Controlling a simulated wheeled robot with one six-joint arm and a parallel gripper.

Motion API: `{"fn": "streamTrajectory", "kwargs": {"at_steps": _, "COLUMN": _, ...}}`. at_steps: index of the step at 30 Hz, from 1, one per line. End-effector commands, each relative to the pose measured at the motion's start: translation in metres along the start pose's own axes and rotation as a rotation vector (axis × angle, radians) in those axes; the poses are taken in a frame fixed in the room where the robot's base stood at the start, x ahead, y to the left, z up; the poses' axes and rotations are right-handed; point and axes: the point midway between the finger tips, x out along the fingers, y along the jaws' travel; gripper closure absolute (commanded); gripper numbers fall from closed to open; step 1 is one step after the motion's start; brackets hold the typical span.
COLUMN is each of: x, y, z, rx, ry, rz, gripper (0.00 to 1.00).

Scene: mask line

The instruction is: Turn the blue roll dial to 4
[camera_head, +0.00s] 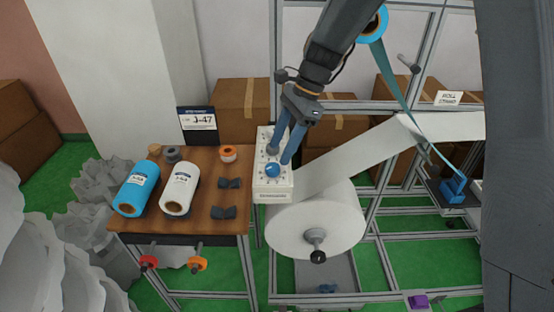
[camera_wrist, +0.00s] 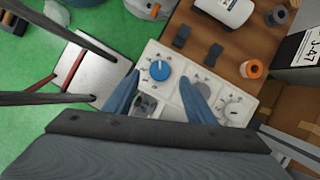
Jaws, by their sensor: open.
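The blue dial (camera_head: 272,170) is a round blue knob on the front part of a white control panel (camera_head: 262,187). In the wrist view the blue dial (camera_wrist: 160,70) has a pale pointer line and printed marks around it; I cannot read the numbers. A grey dial (camera_wrist: 201,88) sits beside it, partly behind a finger, and a white dial (camera_wrist: 234,107) is further along. My gripper (camera_head: 283,154) hangs over the panel with its blue fingers apart and empty. In the wrist view my gripper (camera_wrist: 163,88) has one finger on each side of the blue dial's near edge; contact cannot be told.
A wooden table (camera_head: 195,222) left of the panel holds a blue roll (camera_head: 136,188), a white roll (camera_head: 180,188) and small dark clips. A large white roll (camera_head: 316,222) stands right of the panel, its web rising right. Cardboard boxes (camera_head: 242,108) stand behind.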

Motion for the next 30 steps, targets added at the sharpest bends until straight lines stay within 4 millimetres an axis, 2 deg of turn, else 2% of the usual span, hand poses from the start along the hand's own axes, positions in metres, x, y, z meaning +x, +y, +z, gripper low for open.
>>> {"fn": "streamTrajectory", "kwargs": {"at_steps": 3, "x": -0.015, "y": -0.001, "z": -0.001, "rx": 0.001, "ry": -0.001, "rz": -0.002, "gripper": 0.49}}
{"fn": "streamTrajectory", "kwargs": {"at_steps": 7, "x": -0.023, "y": 0.0, "z": -0.001, "rx": 0.001, "ry": 0.0, "rz": 0.0, "gripper": 0.49}}
{"fn": "streamTrajectory", "kwargs": {"at_steps": 17, "x": -0.025, "y": 0.001, "z": -0.001, "rx": -0.002, "ry": 0.001, "rz": 0.001, "gripper": 0.49}}
{"fn": "streamTrajectory", "kwargs": {"at_steps": 20, "x": -0.022, "y": 0.009, "z": -0.01, "rx": -0.04, "ry": 0.021, "rz": -0.004, "gripper": 0.49}}
{"fn": "streamTrajectory", "kwargs": {"at_steps": 23, "x": -0.016, "y": 0.032, "z": -0.038, "rx": -0.155, "ry": 0.082, "rz": -0.011, "gripper": 0.49}}
{"fn": "streamTrajectory", "kwargs": {"at_steps": 27, "x": 0.0, "y": 0.089, "z": -0.093, "rx": -0.448, "ry": 0.217, "rz": 0.004, "gripper": 0.49}}
{"fn": "streamTrajectory", "kwargs": {"at_steps": 30, "x": 0.012, "y": 0.131, "z": -0.126, "rx": -0.679, "ry": 0.31, "rz": 0.037, "gripper": 0.49}}
